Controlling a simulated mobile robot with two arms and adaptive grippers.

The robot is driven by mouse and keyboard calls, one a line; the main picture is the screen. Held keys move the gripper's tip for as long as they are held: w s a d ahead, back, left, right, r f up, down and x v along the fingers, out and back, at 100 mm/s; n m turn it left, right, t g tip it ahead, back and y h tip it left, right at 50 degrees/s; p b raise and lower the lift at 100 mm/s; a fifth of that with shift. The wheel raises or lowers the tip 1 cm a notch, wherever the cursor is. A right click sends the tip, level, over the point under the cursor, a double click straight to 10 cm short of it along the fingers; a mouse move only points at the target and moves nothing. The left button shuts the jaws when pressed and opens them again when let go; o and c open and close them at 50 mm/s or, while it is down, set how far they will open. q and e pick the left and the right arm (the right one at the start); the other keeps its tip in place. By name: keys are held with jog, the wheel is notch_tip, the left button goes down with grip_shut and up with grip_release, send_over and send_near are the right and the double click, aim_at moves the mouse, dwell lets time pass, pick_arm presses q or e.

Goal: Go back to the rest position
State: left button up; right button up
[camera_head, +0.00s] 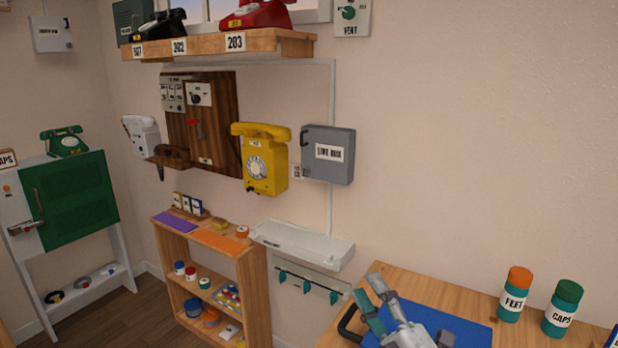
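My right gripper (368,285) is low in the head view, over the blue mat (468,328) on the wooden table at the lower right. Its two fingertips are apart and I see nothing between them. My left gripper is not in view. A yellow dial phone (262,172) hangs on the wall with its handset on top. A white phone (143,138) hangs to its left. A red phone (262,14) and a black phone (160,27) stand on the upper shelf. A green phone (65,141) sits on the green-doored cabinet (75,200) at the left.
The wooden table (422,284) also bears a FELT jar (514,294) and a CAPS jar (563,309). A grey LINE BOX (328,154) is on the wall. A white tray shelf (302,246) and a low wooden bookcase (260,290) stand left of the table. The right wall is bare.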

jog(key=s+d+f+m+g+h, duration=0.3)
jog(key=d+f+m+h, duration=0.2)
jog(key=f+m, duration=0.25)
jog(key=s+d+f+m+g+h, duration=0.25)
jog(key=d+f+m+h, duration=0.3)
jog(key=f, duration=0.35)
jog(key=s+f+m+g, duration=0.3)
jog(key=s+f+g, duration=0.4)
jog(key=s, duration=0.4)
jog(key=s+f+m+g, duration=0.2)
jog(key=s+f+g, duration=0.2)
jog(key=s+f, duration=0.5)
jog(key=s+f+g, duration=0.1)
jog(key=s+f, duration=0.1)
jog(key=f, duration=1.1)
jog(key=s+f, duration=0.2)
jog(key=f, duration=1.1)
jog(key=s+d+f+g, duration=0.1)
jog(key=s+d+f, duration=0.1)
jog(key=s+f, duration=1.2)
jog(key=shift+s+d, duration=0.4)
jog(key=shift+s, duration=0.25)
